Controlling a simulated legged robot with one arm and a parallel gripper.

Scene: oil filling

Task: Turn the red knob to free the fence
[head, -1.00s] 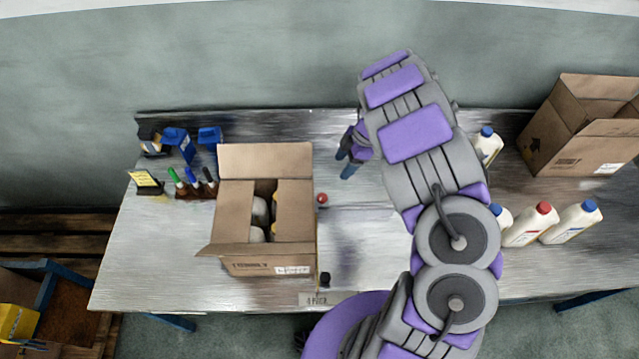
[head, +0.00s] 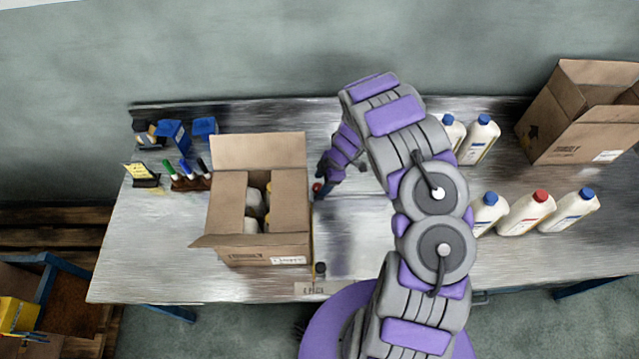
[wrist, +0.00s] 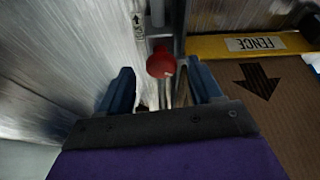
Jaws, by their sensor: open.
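The red knob (head: 317,187) is just right of the open cardboard box on the metal table. It also shows in the wrist view (wrist: 161,62), ahead of and between my two blue fingertips. My gripper (head: 324,188) is open and low beside the knob; in the wrist view (wrist: 163,80) the fingers stand apart with the knob between their lines. I cannot tell whether they touch it. The fence is a yellow bar (wrist: 212,47) labelled "FENCE" in the wrist view, right of the knob and along the box's brown side.
The open cardboard box (head: 230,208) holds several bottles. Several white bottles (head: 527,215) and another box (head: 580,110) stand at the right. Markers (head: 187,172) and blue items (head: 204,128) are at the left.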

